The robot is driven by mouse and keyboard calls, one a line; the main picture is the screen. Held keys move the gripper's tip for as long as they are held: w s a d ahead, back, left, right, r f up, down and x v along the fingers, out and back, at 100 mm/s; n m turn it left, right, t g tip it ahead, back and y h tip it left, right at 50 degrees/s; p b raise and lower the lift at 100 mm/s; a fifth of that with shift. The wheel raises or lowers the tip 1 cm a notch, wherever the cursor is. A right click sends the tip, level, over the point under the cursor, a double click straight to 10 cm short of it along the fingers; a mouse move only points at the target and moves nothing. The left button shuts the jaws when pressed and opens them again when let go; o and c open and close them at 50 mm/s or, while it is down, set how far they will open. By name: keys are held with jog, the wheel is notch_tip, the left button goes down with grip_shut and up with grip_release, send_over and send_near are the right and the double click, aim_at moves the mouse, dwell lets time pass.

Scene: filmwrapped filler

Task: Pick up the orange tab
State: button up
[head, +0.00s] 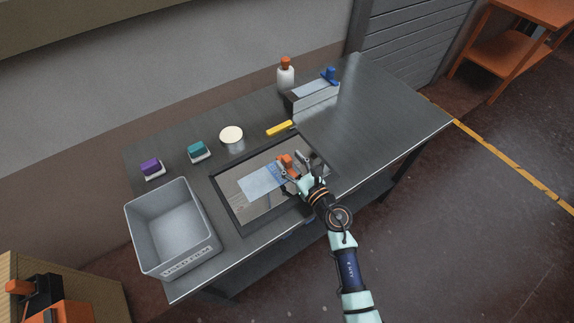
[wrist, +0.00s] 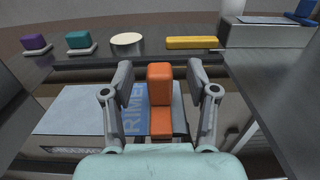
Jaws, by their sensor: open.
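The orange tab (wrist: 160,88) stands upright between the two open fingers of my gripper (wrist: 160,82) in the wrist view, with a small space on each side. In the head view the orange tab (head: 285,160) shows just behind my gripper (head: 294,170), partly hidden by it. The tab is at the right end of a pale film sheet (head: 258,183) with a blue printed strip. The sheet lies over a dark framed panel (head: 226,185) on the table. I cannot tell whether the fingers touch the tab.
A grey bin (head: 162,226) stands at the front left. Purple (head: 151,167) and teal (head: 197,149) blocks, a cream disc (head: 231,134) and a yellow bar (head: 279,128) line the back. A white bottle (head: 286,77) and a metal holder (head: 315,102) stand behind. The table's right side (head: 380,115) is clear.

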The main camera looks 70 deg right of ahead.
jog(key=shift+x, duration=1.2)
jog(key=shift+a, duration=0.1)
